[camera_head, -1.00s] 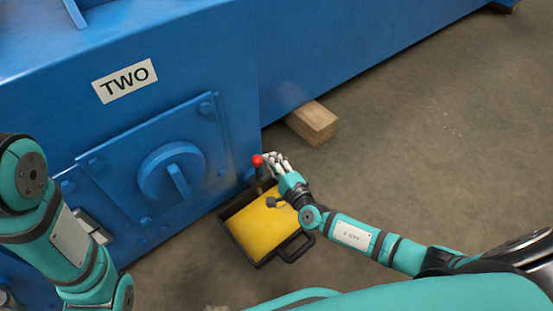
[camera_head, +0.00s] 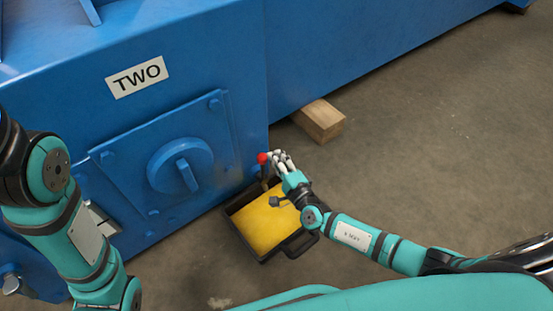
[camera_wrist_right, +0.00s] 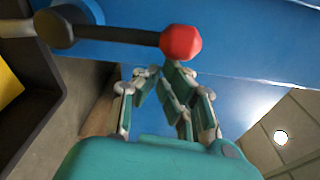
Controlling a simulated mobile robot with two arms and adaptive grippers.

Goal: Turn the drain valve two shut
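The drain valve lever has a red ball knob (camera_head: 262,158) on a dark stem, at the foot of the blue housing labelled TWO (camera_head: 137,77). In the right wrist view the knob (camera_wrist_right: 181,42) sits just past my fingertips, and its dark rod runs left, crosswise, to a round hub (camera_wrist_right: 53,27). My right gripper (camera_head: 281,159) is right beside the knob, on its right side. In the wrist view the fingers (camera_wrist_right: 160,70) converge with nothing between them. I cannot tell whether they touch the knob. My left arm shows at the left; its gripper is out of view.
A black tray (camera_head: 239,232) with yellow contents stands on the floor under the valve, its handle close below my right forearm. A round blue cover with a grip bar (camera_head: 181,166) is on the housing. A wooden block (camera_head: 320,120) supports the machine. The floor at right is clear.

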